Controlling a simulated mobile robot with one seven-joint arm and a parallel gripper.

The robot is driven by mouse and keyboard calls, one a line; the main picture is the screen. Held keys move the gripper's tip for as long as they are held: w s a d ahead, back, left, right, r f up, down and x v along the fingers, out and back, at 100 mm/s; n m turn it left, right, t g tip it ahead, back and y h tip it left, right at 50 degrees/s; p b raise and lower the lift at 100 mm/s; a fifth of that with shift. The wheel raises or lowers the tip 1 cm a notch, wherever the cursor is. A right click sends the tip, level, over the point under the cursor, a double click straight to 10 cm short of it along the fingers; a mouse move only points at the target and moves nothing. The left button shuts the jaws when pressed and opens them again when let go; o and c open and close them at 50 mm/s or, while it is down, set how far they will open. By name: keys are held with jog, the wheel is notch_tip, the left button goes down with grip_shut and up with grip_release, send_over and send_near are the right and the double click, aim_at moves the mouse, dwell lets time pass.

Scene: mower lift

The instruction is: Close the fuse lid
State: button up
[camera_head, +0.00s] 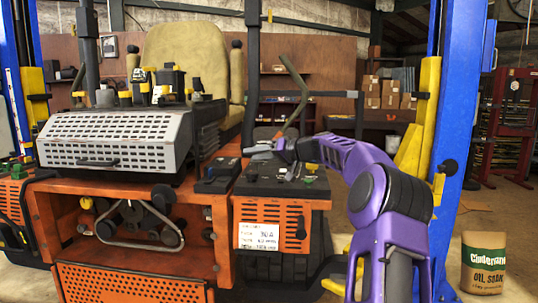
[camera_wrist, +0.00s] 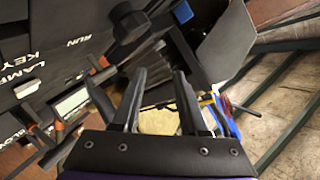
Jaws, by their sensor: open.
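My gripper (camera_head: 262,149) is over the black control console (camera_head: 285,182) on the orange mower, coming in from the right. In the wrist view my gripper (camera_wrist: 159,76) is open, with its two dark fingers apart and nothing held between them. A dark flat plate (camera_wrist: 223,43) stands out from the console beyond the right finger. It may be the fuse lid, standing open, but I cannot tell for sure. A black knob (camera_wrist: 128,22) sits on the console panel to its left. In the head view I cannot make out the lid; my gripper and arm hide part of the console.
The console panel (camera_wrist: 55,45) carries printed words, including KEY and RUN, and small orange-tipped switches. A black box (camera_head: 217,176) sits left of the console. A blue lift post (camera_head: 455,110) stands close to the right of my arm. An oil-soak bag (camera_head: 484,264) stands at far right.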

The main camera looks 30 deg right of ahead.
jog(key=v, duration=0.5)
dwell(0.4)
